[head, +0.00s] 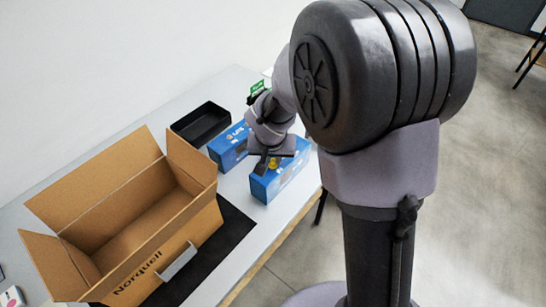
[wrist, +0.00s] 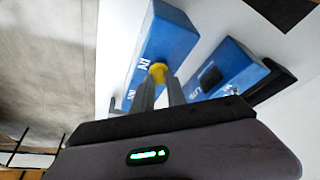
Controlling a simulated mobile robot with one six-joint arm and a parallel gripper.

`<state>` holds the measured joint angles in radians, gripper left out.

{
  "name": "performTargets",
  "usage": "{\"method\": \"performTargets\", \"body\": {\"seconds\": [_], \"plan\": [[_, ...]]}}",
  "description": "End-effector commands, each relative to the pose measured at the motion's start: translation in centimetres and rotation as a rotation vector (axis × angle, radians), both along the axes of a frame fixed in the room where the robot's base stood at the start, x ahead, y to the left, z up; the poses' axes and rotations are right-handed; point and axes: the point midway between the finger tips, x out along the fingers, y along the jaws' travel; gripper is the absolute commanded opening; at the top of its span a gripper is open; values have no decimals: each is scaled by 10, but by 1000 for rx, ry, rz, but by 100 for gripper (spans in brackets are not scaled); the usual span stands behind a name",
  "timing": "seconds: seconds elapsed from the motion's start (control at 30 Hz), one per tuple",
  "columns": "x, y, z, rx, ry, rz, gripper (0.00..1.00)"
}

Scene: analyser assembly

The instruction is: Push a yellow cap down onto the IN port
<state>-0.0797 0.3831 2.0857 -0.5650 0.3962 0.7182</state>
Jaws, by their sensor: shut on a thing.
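My gripper (head: 270,164) is shut on a yellow cap (head: 273,162), over the top of the nearer blue box (head: 283,180). In the wrist view the two grey fingers (wrist: 159,88) have the yellow cap (wrist: 158,71) between their tips. The cap is at the face of the blue box (wrist: 172,35), beside a white "IN" label (wrist: 142,64). The IN port itself is hidden by the cap and fingers. I cannot tell whether the cap touches the port or how far down it sits.
A second blue box (head: 229,147) stands beside the first; a dark opening (wrist: 209,77) shows on it. A black tray (head: 201,122) lies behind. A large open cardboard box (head: 140,225) stands on a black mat (head: 232,228) at the left. The table's front edge is close.

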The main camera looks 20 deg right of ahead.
Motion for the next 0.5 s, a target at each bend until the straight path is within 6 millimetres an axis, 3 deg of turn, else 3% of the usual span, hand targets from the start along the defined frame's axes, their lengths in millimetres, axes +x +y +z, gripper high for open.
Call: {"method": "performTargets", "body": {"seconds": [0.5], "plan": [[0, 0, -5, 0, 0, 0, 0]]}}
